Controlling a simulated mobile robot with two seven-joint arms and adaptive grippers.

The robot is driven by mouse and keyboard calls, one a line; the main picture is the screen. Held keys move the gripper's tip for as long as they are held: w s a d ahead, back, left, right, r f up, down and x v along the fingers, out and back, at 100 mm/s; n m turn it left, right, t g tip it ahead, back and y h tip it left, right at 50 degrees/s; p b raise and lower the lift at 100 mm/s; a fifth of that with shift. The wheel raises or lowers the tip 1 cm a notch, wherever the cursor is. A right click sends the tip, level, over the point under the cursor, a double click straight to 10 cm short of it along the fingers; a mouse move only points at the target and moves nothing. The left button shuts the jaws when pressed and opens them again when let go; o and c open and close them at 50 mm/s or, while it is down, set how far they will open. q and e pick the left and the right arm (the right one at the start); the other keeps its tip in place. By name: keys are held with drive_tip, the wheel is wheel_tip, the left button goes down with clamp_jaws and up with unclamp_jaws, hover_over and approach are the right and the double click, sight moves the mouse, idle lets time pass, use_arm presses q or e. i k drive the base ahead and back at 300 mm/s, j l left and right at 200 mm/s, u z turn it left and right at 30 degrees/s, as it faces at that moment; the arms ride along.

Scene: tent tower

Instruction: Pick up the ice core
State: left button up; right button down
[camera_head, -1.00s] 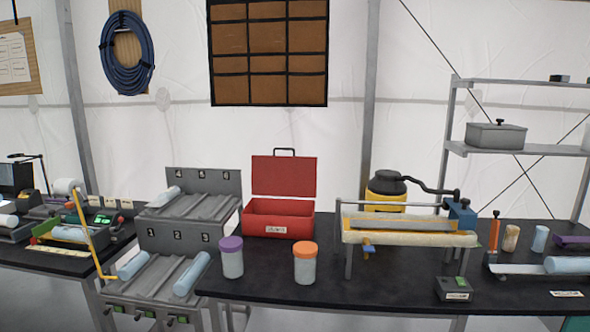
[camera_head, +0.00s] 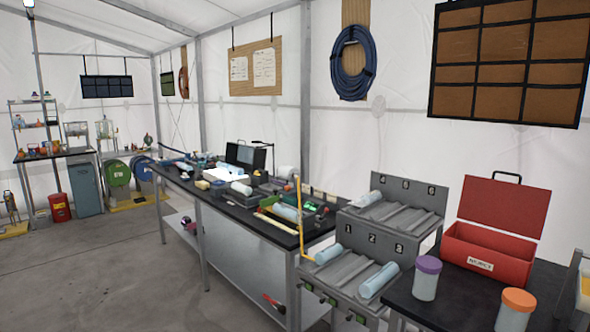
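Several pale blue cylinders that look like ice cores are in view; I cannot tell which one the task means. One ice core (camera_head: 378,280) lies on the right of the lower tier of a grey numbered rack, and a shorter one (camera_head: 328,254) lies on its left. Another (camera_head: 366,198) lies at the left of the upper tier. On the long black table, one pale cylinder (camera_head: 287,212) lies in a device by a yellow arm, and another (camera_head: 241,188) lies further back. Neither of my grippers shows.
The grey rack (camera_head: 345,263) stands between the long black table (camera_head: 262,228) and a right-hand table with an open red box (camera_head: 487,252), a purple-lidded jar (camera_head: 426,283) and an orange-lidded jar (camera_head: 514,312). Grey floor (camera_head: 130,280) at left is clear.

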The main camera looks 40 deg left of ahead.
sight(220, 165)
drive_tip(key=u, duration=1.25)
drive_tip(key=i+l+z, duration=0.95)
drive_tip(key=u, duration=1.8)
drive_tip(key=i+j+u, duration=0.4)
drive_tip(key=i, duration=0.3)
drive_tip(key=i+l+u, duration=0.1)
drive_tip(key=i+u, duration=0.25)
drive_tip(key=i, duration=0.4)
